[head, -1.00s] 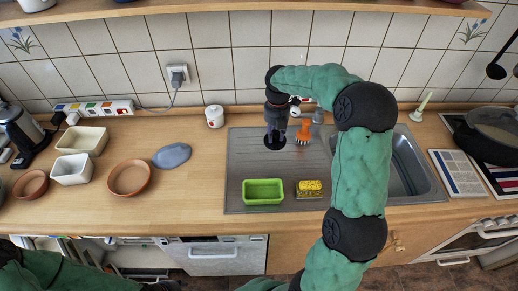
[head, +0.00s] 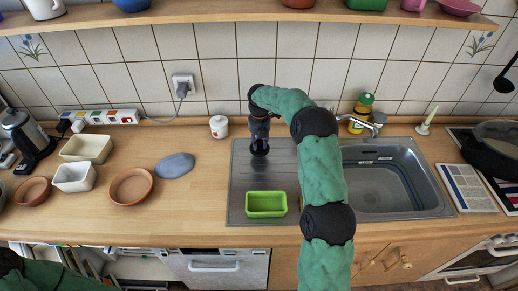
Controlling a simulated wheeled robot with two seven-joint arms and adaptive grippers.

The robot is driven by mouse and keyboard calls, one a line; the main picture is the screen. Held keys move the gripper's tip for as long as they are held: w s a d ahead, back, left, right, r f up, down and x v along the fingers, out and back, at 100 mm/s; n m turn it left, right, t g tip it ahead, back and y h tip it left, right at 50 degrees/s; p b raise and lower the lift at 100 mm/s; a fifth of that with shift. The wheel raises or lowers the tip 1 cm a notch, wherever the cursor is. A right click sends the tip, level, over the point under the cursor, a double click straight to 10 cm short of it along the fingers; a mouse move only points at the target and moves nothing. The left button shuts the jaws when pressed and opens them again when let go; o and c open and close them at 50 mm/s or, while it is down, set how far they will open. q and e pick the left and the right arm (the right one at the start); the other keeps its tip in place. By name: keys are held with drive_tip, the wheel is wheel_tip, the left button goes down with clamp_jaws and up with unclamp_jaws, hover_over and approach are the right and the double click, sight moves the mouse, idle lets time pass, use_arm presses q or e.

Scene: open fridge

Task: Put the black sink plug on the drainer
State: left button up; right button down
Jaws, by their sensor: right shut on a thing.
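My right gripper (head: 260,146) reaches down over the left part of the grey metal drainer (head: 240,180). It is shut on a small black thing, which looks like the black sink plug (head: 259,152), at or just above the drainer surface. The plug is partly hidden by the fingers, and I cannot tell whether it touches the metal. My left gripper is not in view; only part of my left arm shows at the lower left.
A green dish (head: 266,204) stands on the drainer in front of the gripper. The sink basin (head: 385,190) and faucet (head: 372,122) are right of my arm. A white lidded jar (head: 219,127), grey stone (head: 174,165) and brown bowl (head: 131,187) are to the left.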

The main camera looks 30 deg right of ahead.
sight(259, 148)
drive_tip(key=shift+w+f+b, duration=0.15)
drive_tip(key=shift+f+b, duration=0.25)
drive_tip(key=shift+f, duration=1.35)
drive_tip(key=shift+f, duration=0.15)
drive_tip(key=c, duration=0.9)
unclamp_jaws()
drive_tip(key=shift+c, duration=0.2)
wheel_tip(259, 148, up, 12)
drive_tip(key=shift+r+p, duration=0.2)
drive_tip(key=shift+p, duration=0.9)
